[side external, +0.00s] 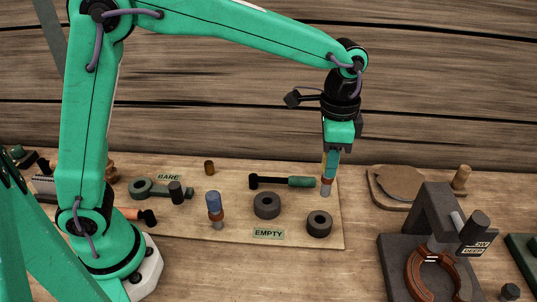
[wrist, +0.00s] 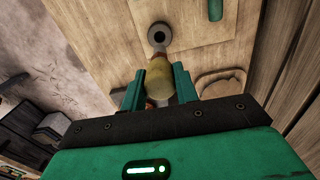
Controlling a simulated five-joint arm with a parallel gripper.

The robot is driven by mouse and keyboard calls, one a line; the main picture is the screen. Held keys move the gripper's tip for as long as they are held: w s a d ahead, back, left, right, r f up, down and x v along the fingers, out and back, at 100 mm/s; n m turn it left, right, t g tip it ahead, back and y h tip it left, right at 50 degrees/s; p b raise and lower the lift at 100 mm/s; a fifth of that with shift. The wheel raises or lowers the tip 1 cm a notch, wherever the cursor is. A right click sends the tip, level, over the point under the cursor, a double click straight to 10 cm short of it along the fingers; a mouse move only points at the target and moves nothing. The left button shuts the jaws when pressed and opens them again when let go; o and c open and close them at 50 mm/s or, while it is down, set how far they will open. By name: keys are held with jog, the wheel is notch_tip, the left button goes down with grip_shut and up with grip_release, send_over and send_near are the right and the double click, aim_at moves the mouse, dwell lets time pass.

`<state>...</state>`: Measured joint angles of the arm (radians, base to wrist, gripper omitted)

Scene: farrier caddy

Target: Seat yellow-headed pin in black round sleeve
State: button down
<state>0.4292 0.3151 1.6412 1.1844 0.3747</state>
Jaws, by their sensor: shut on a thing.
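My gripper (side external: 333,165) is shut on the yellow-headed pin. The pin's red collar and grey lower end (side external: 326,187) hang below the fingers, roughly upright, over the board's right part. In the wrist view the pin's yellow head (wrist: 158,80) is between the fingertips (wrist: 156,90). Two black round sleeves with open holes lie on the board: one in the middle (side external: 266,205) and one nearer the front right (side external: 319,223). The pin is apart from both in the side view. One sleeve (wrist: 159,37) shows beyond the pin in the wrist view; I cannot tell which.
A blue-headed pin (side external: 214,205) stands left of the sleeves. A green-handled hammer (side external: 290,182) lies just left of the held pin.

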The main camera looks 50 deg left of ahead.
send_over(325, 196)
jog(key=shift+w+a+f, duration=0.1)
jog(key=shift+w+f, duration=0.05)
jog(key=shift+f, duration=0.55)
jog(key=shift+w+a+f, duration=0.1)
jog(key=shift+a+f, duration=0.05)
jog(key=shift+f, duration=0.55)
jog(key=shift+w+a+f, duration=0.1)
jog(key=shift+w+f, duration=0.05)
jog(key=shift+f, duration=0.55)
jog(key=shift+f, duration=0.25)
jog(key=shift+f, duration=1.4)
jog(key=shift+f, duration=1.65)
dwell(2.5)
